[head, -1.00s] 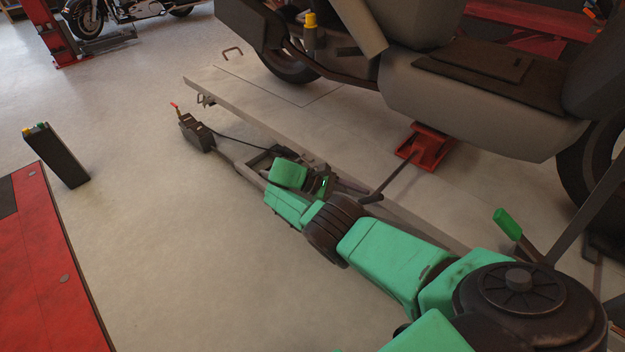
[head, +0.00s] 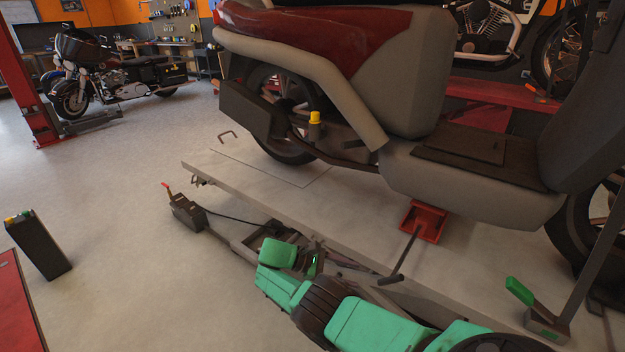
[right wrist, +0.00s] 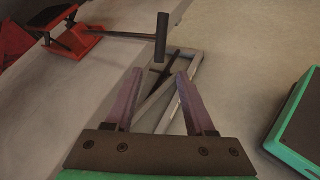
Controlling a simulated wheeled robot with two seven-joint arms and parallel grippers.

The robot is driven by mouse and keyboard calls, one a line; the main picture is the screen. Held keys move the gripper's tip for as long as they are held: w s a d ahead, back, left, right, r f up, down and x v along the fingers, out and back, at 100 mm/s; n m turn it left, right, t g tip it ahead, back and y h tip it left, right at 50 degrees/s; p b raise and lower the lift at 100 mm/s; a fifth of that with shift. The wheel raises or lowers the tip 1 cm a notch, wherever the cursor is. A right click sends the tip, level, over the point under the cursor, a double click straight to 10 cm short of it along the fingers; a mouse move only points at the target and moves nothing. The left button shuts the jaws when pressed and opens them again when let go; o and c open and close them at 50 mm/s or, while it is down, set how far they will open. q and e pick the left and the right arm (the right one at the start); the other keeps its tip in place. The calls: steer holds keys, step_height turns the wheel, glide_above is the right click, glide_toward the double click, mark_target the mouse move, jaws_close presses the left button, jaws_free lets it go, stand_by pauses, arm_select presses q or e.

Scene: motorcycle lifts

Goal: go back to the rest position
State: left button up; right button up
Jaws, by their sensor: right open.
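My right arm comes in from the bottom right in the head view, and its right gripper (head: 316,264) is low over the lift's side frame, partly hidden by its own wrist. In the right wrist view the gripper (right wrist: 158,85) shows two spread, empty fingers. A dark T-shaped handle (right wrist: 161,38) lies just beyond the fingertips there, apart from them. It belongs to a red jack (head: 424,221), which stands on the lift platform under the motorcycle and also shows in the right wrist view (right wrist: 74,40). My left gripper is not in view.
A large grey and red motorcycle (head: 400,90) stands on the pale lift platform (head: 235,185). A green-handled lever (head: 519,291) rises at the right. A dark box (head: 38,245) and a red surface (head: 15,310) are at the left. The floor (head: 130,280) between is clear.

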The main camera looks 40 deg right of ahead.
steer(key=s+a+f+t+y, duration=0.1)
steer(key=s+a+f, duration=0.15)
steer(key=f, duration=0.55)
steer(key=s+a+f+n+t+y, duration=0.15)
steer(key=s+f, duration=0.25)
steer(key=f, duration=0.4)
steer(key=s+a+f+t+y, duration=0.1)
steer(key=s+f+t+y, duration=0.15)
steer(key=f, duration=0.65)
steer(key=s+a+f+m+t+y, duration=0.25)
steer(key=s+a+f, duration=0.35)
steer(key=s+f, duration=0.55)
steer(key=s+a+f+m+t+y, duration=0.2)
steer(key=s+a+m+y, duration=0.15)
steer(key=s, duration=0.75)
step_height(320, 180, up, 12)
steer(key=w+p, duration=0.1)
steer(key=p, duration=1.1)
steer(key=shift+a+n, duration=0.15)
steer(key=shift+n, duration=0.3)
